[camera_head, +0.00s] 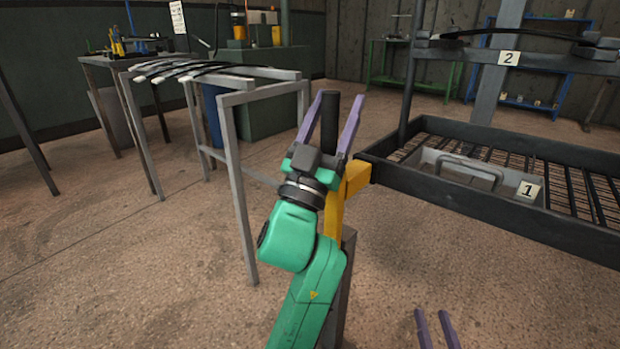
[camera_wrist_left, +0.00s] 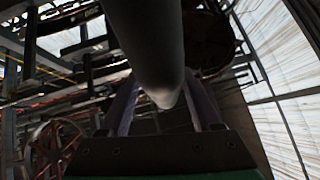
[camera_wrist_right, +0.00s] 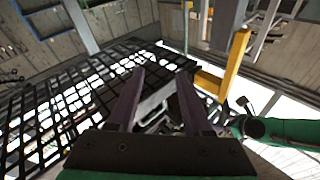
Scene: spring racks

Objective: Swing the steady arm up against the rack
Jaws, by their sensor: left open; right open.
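The steady arm appears to be the yellow bar (camera_head: 335,215) at the rack's near left corner; it also shows in the right wrist view (camera_wrist_right: 236,68). A dark upright cylinder (camera_head: 330,115), perhaps its grip, stands between the fingers of my left gripper (camera_head: 330,125). That gripper is open; whether a finger touches the cylinder I cannot tell. The cylinder (camera_wrist_left: 150,50) fills the top middle of the left wrist view. The dark rack (camera_head: 480,205) is at right. My right gripper (camera_head: 436,328) is open and empty, low in front of the rack. My left forearm hides part of the yellow bar.
A grey bin (camera_head: 470,172) sits on the rack's lower mesh level, marked 1. A bar marked 2 (camera_head: 509,58) carries leaf springs above. A grey metal stand (camera_head: 240,190) with dark springs (camera_head: 200,70) is to the left. The floor between is clear.

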